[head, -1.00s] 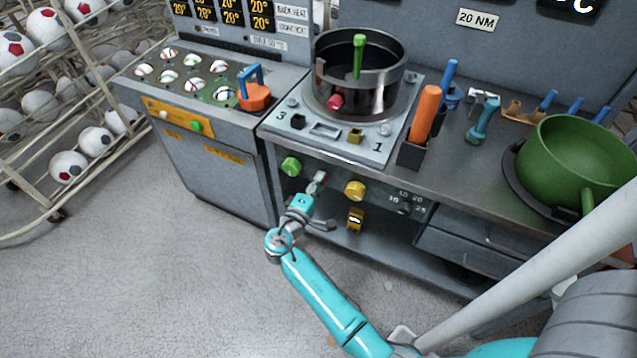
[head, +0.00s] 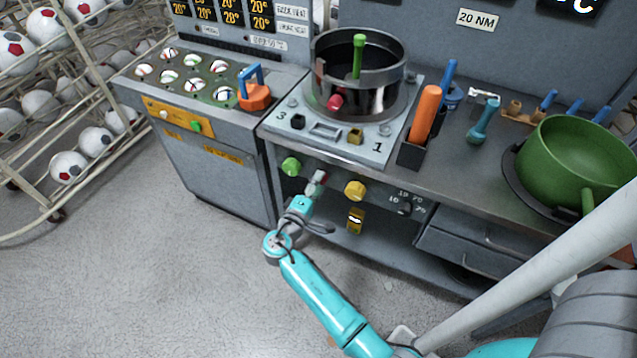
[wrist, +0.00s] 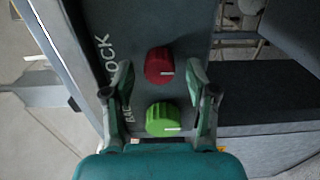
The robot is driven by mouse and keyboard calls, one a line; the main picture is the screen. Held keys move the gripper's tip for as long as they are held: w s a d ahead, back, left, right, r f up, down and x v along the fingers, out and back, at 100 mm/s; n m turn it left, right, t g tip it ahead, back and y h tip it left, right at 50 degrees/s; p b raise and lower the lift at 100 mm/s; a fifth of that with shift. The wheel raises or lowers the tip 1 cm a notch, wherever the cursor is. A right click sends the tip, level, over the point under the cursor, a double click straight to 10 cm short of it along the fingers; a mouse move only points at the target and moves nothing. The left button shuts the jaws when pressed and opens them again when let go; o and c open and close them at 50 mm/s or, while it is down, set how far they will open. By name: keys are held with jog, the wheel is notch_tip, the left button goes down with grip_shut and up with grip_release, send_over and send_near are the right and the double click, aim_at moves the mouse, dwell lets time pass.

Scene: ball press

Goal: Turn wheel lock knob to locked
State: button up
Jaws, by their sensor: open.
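A red knob (wrist: 159,66) with a white pointer line sits on the dark panel in the wrist view, near lettering that includes "LOCK". The line points right in that picture. A green knob (wrist: 163,120) lies just below it there and shows in the head view (head: 291,167) on the bench front. My gripper (wrist: 159,78) is open, its fingers on either side of the red knob. Gaps show between knob and fingers; I cannot tell whether the tips reach its depth. In the head view, my gripper (head: 317,182) largely hides the red knob.
A yellow knob (head: 355,190) is right of my gripper on the bench front, with a small yellow item (head: 355,221) below it. The metal pot (head: 360,75) and green pot (head: 580,165) stand on the bench. Open floor lies in front.

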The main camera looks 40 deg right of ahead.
jog(key=v, duration=1.1)
jog(key=shift+a, duration=0.15)
